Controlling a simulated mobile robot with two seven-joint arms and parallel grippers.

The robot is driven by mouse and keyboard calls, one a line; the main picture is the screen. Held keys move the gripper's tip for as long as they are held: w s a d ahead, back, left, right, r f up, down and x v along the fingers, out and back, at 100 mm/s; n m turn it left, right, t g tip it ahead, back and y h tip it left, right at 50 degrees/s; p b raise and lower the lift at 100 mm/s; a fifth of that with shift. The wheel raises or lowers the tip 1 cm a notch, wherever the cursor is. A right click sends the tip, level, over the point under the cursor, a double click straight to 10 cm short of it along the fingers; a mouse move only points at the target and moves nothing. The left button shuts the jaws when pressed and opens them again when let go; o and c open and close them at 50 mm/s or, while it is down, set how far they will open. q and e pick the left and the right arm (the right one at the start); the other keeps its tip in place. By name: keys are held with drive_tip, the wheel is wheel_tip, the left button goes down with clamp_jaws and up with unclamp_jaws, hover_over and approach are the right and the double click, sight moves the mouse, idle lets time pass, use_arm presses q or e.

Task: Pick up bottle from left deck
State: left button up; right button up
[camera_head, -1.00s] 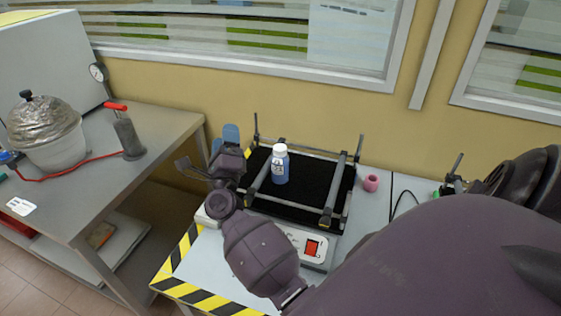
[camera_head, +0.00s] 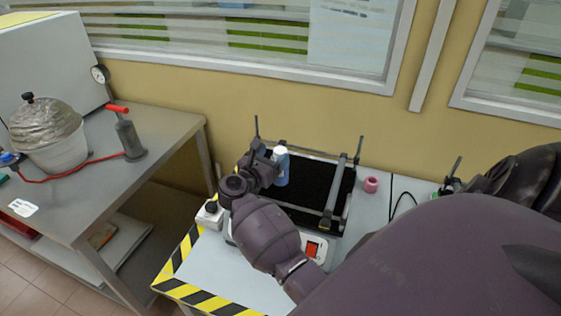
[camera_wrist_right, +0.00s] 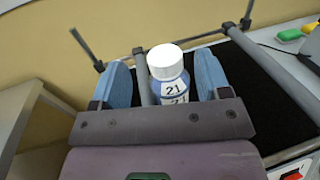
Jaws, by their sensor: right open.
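The bottle (camera_head: 282,170) is blue with a white cap and stands upright on the left part of the black shaker deck (camera_head: 318,186). In the right wrist view the bottle (camera_wrist_right: 170,76) shows a label reading 21. My right gripper (camera_wrist_right: 168,80) is open, with one blue finger on each side of the bottle and gaps visible between fingers and bottle. In the head view my right gripper (camera_head: 270,160) is at the bottle's left side and hides part of it. The bottle's base is hidden behind the gripper body in the wrist view. My left gripper is not in view.
Metal bars (camera_head: 334,190) with upright posts frame the deck. A pink ring-shaped object (camera_head: 370,184) lies right of the shaker. A red switch (camera_head: 312,249) is on its front. A steel table (camera_head: 165,132) with a foil-covered vessel (camera_head: 47,130) stands at left.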

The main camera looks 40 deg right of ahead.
sight(283, 147)
drive_tip(key=shift+f+p+x, duration=0.15)
drive_tip(key=shift+p+x, duration=0.3)
drive_tip(key=shift+x, duration=0.9)
drive_tip(key=shift+f+p+x, duration=0.15)
drive_tip(key=shift+p+x, duration=0.25)
drive_tip(key=shift+x, duration=1)
drive_tip(key=shift+s, duration=0.2)
clamp_jaws()
